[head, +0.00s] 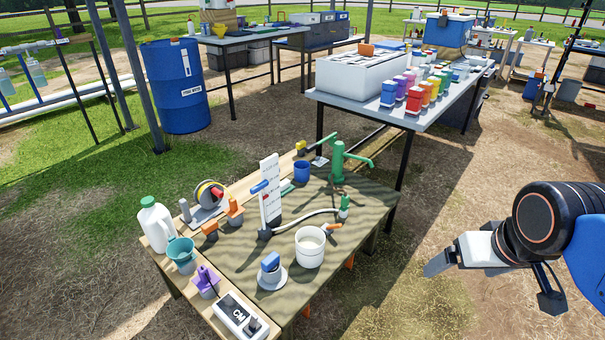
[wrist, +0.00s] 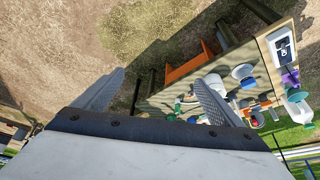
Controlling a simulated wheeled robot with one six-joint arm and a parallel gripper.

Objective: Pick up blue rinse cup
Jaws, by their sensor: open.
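A small blue cup (head: 301,171), which fits the blue rinse cup, stands upright on the wooden table (head: 345,228), near its back edge and left of the green hand pump (head: 340,165). My gripper (head: 438,264) is off the table's right side, well apart from the cup. The table shows at the right of the wrist view, partly behind one finger; I cannot surely pick out the cup there.
A white bucket (head: 310,248), a white gauge board (head: 270,190), a hose and a blue-topped item on a saucer (head: 272,278) crowd the table. A white jug (head: 156,224) and teal cup (head: 181,254) stand at left. A bench with coloured bottles (head: 414,100) is behind.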

